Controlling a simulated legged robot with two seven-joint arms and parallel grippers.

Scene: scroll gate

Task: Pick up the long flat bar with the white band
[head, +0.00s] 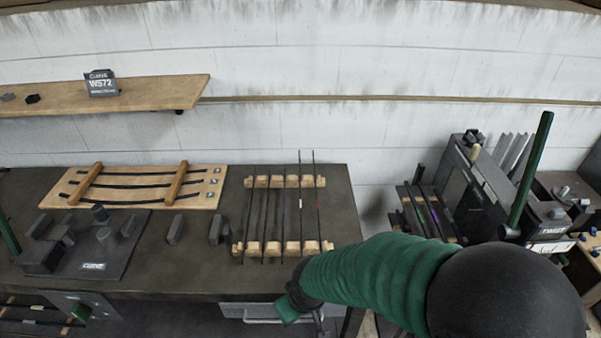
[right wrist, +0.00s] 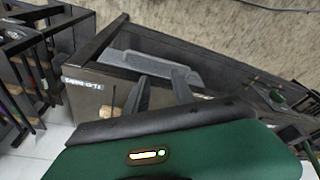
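Several thin dark bars lie side by side across two wooden notched rests on the bench in the head view. One bar, right of the middle, carries a small white band (head: 300,203). Its far end reaches past the rear rest (head: 262,182), and its near part crosses the front rest (head: 272,248). My right gripper (head: 318,318) is at the bench's front edge, below and in front of the rack, apart from the bars. In the right wrist view its two grey fingers (right wrist: 161,88) stand apart with nothing between them. My left gripper is not visible.
A wooden board (head: 205,188) with curved strips and a dark block tray (head: 115,262) lie left of the rack. A machine with a green lever (head: 530,175) stands at the right. A drawer handle (head: 262,319) sits under the bench edge. Bare bench (head: 342,205) shows right of the rack.

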